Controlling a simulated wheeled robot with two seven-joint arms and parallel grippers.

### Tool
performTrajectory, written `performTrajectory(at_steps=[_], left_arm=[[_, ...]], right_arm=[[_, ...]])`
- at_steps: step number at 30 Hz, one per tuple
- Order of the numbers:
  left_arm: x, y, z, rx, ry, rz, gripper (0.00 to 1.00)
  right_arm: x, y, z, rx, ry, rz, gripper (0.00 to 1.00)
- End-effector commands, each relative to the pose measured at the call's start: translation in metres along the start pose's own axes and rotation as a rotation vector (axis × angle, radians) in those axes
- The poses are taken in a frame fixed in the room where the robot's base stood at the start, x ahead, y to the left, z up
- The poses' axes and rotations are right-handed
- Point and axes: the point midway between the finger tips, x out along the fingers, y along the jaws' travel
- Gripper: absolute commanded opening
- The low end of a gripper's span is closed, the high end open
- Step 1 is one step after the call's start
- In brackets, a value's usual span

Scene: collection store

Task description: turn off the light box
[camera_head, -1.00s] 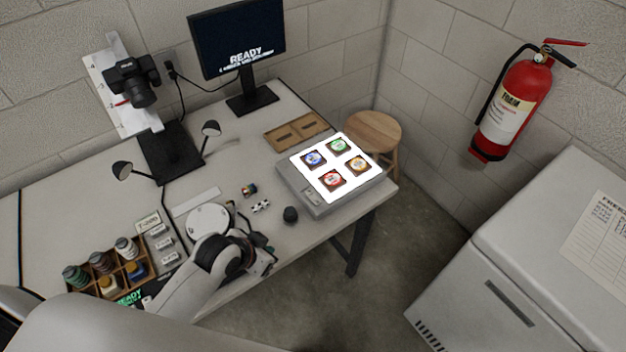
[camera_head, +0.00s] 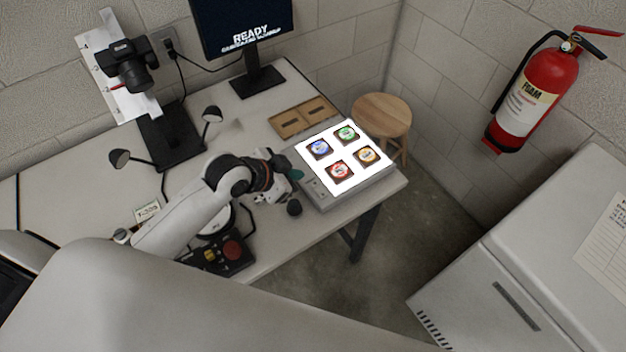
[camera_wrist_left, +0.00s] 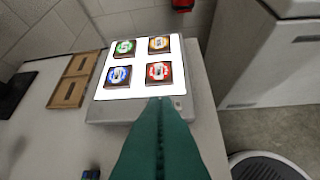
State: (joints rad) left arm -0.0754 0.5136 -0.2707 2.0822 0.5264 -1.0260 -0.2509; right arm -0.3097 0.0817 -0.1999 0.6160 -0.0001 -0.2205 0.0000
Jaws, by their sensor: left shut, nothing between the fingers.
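The light box (camera_head: 378,181) is a flat grey box at the right end of the table. Its top panel is lit bright white and bears several square tiles with round coloured faces. A control strip (camera_head: 318,187) runs along its left side. My left gripper (camera_head: 296,174) is just left of the box, by that strip. In the left wrist view its green fingers (camera_wrist_left: 160,104) are shut and empty, with the tips over the near edge of the box (camera_wrist_left: 108,109), partly hiding it. I cannot tell whether they touch. My right gripper is not in view.
A dark knob-like object (camera_head: 294,208) stands near the table's front edge. A wooden tray (camera_head: 290,122) lies behind the box and a stool (camera_head: 382,112) stands beyond. A camera stand (camera_head: 170,136), a monitor (camera_head: 240,25) and a box with a red button (camera_head: 230,250) are also there.

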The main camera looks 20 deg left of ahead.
Motion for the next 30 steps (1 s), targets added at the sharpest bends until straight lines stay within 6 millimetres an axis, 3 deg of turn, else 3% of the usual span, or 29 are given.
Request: performTrajectory(at_steps=[13,21,30], left_arm=[[0.089,-0.001,-0.001,-0.001,0.002,-0.001,0.00],[0.110,0.000,-0.026,0.000,0.002,0.000,0.00],[0.113,0.000,-0.029,0.001,0.001,0.001,0.00]], right_arm=[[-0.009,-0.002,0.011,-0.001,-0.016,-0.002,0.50],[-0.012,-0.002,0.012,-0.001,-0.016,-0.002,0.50],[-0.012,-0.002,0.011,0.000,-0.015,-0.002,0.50]])
